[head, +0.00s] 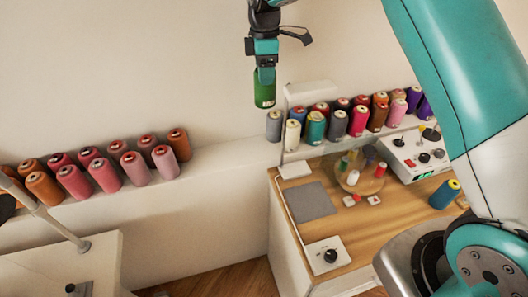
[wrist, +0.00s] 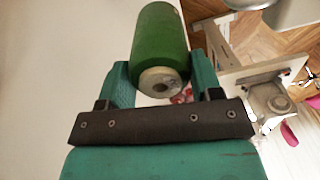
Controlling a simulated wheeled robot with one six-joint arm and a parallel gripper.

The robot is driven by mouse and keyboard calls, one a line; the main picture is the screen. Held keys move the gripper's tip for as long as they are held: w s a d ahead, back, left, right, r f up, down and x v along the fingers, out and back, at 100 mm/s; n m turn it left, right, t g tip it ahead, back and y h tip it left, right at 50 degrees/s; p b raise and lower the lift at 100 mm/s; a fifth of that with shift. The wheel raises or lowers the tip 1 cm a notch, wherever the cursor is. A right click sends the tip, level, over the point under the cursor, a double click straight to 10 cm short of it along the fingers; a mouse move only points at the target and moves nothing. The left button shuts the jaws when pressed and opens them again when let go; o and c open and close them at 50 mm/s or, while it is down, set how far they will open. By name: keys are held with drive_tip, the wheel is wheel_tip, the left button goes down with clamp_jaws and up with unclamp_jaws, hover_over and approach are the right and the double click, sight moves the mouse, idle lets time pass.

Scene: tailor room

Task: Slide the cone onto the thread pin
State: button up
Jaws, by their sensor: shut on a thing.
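A green thread cone (head: 264,91) hangs upright below my gripper (head: 265,70), high in front of the pale wall. In the wrist view, the cone (wrist: 160,38) sits between the two teal fingers of my gripper (wrist: 162,78). The gripper is shut on it near one end, and that pale end shows a dark central hole. The cone is well above the wooden table (head: 390,222) and apart from the other spools. I cannot pick out the thread pin for certain in either view.
A rear ledge carries many cones, including a grey one (head: 274,126) below the held cone. The table holds a round wooden stand (head: 372,184) with small spools, a grey mat (head: 311,201), a control box (head: 411,157) and a blue cone (head: 445,193). Air around my gripper is clear.

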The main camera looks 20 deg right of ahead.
wheel_tip(320, 180, down, 20)
drive_tip(key=p, duration=0.6)
drive_tip(key=shift+r, duration=0.25)
drive_tip(key=shift+f, duration=0.25)
drive_tip(key=o, duration=1)
drive_tip(key=shift+r, duration=0.1)
